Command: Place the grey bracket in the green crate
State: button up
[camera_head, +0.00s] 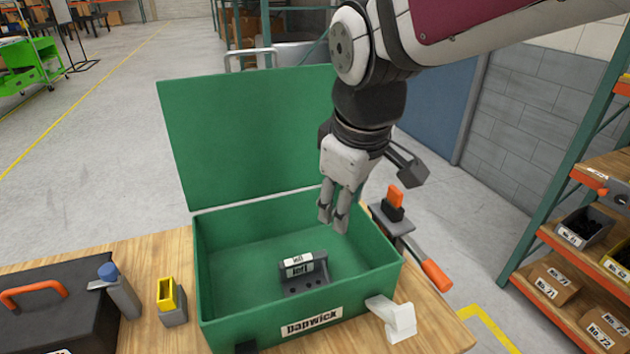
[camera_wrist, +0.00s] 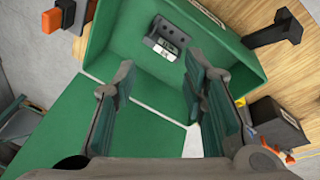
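The grey bracket (camera_head: 304,274) is a dark grey angled piece with holes and a white label. It lies on the floor of the green crate (camera_head: 222,318), near the middle in the head view. The crate stands on a wooden table with its lid (camera_head: 245,135) raised at the back. In the wrist view the bracket (camera_wrist: 164,40) shows beyond my fingertips, inside the crate (camera_wrist: 110,30). My gripper (camera_head: 333,216) is above the crate's back right part, fingers pointing down, apart from the bracket. In the wrist view my gripper (camera_wrist: 160,65) is open, with nothing between its fingers.
A black case (camera_head: 60,310) with an orange handle, a grey block with a blue knob (camera_head: 118,290) and a yellow-topped block (camera_head: 170,300) stand left of the crate. A white part (camera_head: 393,318) and an orange-handled clamp (camera_head: 420,255) are close to its right side. Shelves stand farther right.

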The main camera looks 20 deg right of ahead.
jog(key=s+r+m+t, duration=0.1)
jog(key=s+r+m, duration=0.1)
jog(key=s+m, duration=0.4)
jog(key=s, duration=0.3)
jog(key=shift+r+t+y, duration=0.15)
jog(key=shift+t+y, duration=0.25)
jog(key=shift+s+d, duration=0.1)
